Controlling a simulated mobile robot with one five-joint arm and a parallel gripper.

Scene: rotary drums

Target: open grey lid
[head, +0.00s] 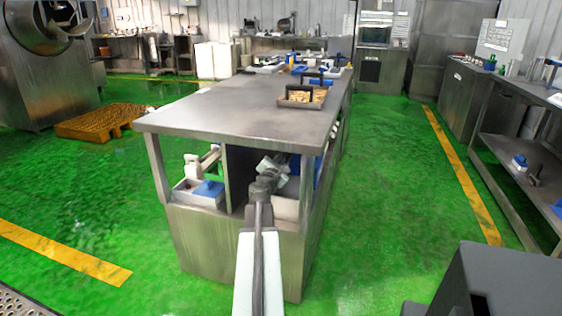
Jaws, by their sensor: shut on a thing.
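My gripper (272,174) is at the far end of my arm, at the right opening under the steel table's top. It is small and dark here, and it is shut on a pale grey piece (277,163), which seems to be the grey lid. The piece's edges blend with the gripper, so I cannot tell how far it is tilted. A white bin (286,208) stands in the same opening, just below and right of the gripper. My arm and the table hide much of it.
The steel table (235,109) has its top over the gripper and an upright panel left of it. A white bin with a blue piece (199,192) sits in the left opening.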

